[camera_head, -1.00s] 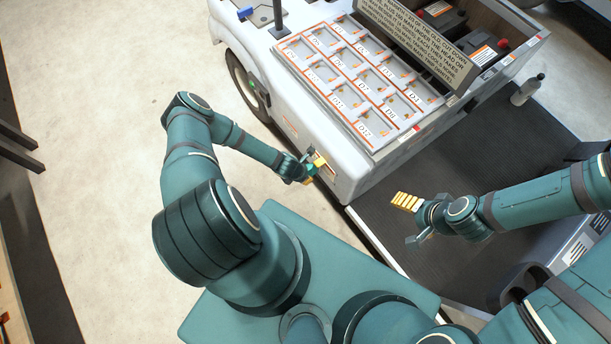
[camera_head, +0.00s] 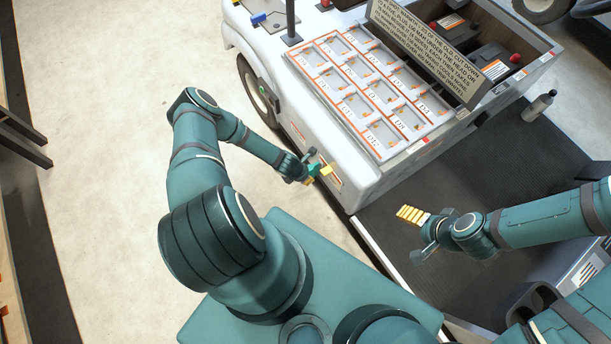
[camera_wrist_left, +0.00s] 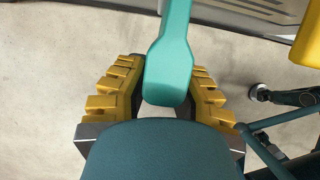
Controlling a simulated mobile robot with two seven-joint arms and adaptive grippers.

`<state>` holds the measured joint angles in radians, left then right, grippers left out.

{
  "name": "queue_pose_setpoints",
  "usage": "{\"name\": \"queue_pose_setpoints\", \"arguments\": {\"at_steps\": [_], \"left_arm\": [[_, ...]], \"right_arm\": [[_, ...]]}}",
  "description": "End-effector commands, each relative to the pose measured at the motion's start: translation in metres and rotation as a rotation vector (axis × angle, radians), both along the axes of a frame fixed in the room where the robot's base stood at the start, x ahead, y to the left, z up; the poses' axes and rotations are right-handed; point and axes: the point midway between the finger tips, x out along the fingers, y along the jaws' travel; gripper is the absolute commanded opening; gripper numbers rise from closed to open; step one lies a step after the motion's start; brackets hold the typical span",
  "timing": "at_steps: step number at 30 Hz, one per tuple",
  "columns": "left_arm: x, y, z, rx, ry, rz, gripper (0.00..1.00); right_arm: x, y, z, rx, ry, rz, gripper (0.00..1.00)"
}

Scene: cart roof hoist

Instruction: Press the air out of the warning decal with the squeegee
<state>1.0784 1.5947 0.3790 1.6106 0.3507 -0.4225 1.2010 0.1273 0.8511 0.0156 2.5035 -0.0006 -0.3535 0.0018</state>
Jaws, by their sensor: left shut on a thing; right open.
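My left gripper (camera_head: 309,180) is shut on the teal handle of the squeegee (camera_head: 314,169), close to the cart's white side. A small yellow piece (camera_head: 327,170) shows at the squeegee's far end, in front of a white and orange decal (camera_head: 334,180) on that side. The decal is partly hidden, and I cannot tell whether the squeegee touches it. In the left wrist view the teal handle (camera_wrist_left: 170,68) stands between the ribbed yellow finger pads. A yellow block shows there at the upper right (camera_wrist_left: 308,40). My right gripper (camera_head: 414,234) is open and empty over the dark mat.
The white cart (camera_head: 345,197) carries a tray of labelled compartments (camera_head: 375,90) and a printed sign (camera_head: 424,50). Pale floor (camera_head: 110,200) at the left is clear.

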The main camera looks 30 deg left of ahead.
Motion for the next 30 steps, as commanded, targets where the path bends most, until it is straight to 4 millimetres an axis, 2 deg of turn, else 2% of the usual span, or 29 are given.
{"name": "queue_pose_setpoints", "arguments": {"at_steps": [4,24,30], "left_arm": [[-0.003,0.002,0.002,0.0,-0.004,0.002,0.0],[-0.06,0.024,0.001,-0.001,-0.001,0.002,0.0],[-0.064,0.026,0.001,-0.001,-0.002,0.0,0.0]], "right_arm": [[0.0,0.0,0.002,0.0,0.0,0.0,0.87],[0.0,0.0,0.015,0.0,0.0,0.0,0.87],[0.0,0.0,0.015,0.0,0.0,0.0,0.87]]}}
